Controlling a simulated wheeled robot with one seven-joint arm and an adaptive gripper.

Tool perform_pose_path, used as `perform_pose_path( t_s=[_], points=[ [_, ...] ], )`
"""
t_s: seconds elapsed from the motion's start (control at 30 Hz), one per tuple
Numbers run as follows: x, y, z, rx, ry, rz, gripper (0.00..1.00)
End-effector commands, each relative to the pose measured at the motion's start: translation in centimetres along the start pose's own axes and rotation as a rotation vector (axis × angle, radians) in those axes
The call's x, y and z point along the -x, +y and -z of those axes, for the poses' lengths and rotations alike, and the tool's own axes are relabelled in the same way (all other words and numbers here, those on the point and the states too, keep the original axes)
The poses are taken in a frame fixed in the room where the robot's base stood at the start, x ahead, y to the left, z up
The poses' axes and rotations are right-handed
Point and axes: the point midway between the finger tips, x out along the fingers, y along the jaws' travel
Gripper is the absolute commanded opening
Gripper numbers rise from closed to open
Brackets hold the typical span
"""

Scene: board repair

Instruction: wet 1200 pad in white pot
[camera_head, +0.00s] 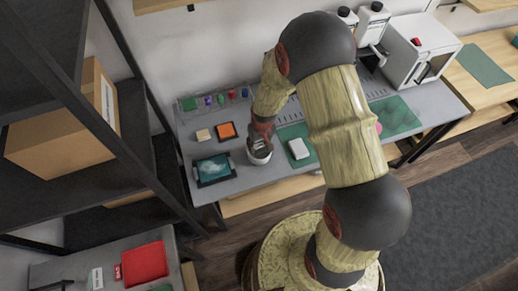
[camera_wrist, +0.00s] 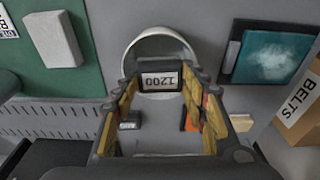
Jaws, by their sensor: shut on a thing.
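My gripper (camera_wrist: 160,82) is shut on a dark pad labelled 1200 (camera_wrist: 160,79). The label reads upside down in the wrist view. The white pot (camera_wrist: 160,36) lies directly beyond the pad in that view, its round rim partly hidden by the fingers and pad. In the head view my gripper (camera_head: 261,139) points down at the white pot (camera_head: 259,158), at its opening. I cannot tell how deep the pad is in the pot or whether it touches water.
A teal plate in a black frame (camera_head: 214,169) lies left of the pot. A white block (camera_head: 298,148) sits on a green mat right of it. Orange (camera_head: 227,130) and tan (camera_head: 203,135) blocks lie behind. A shelf with a cardboard box (camera_head: 60,140) stands at left.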

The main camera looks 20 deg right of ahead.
Motion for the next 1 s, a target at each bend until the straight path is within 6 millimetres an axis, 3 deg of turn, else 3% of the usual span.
perform_pose_path(
  t_s=[0.53,1.0],
  points=[
    [4.2,0.0,0.7,0.0,0.001,0.0,0.23],
    [4.4,0.0,0.7,0.0,0.0,0.0,0.23]
  ],
)
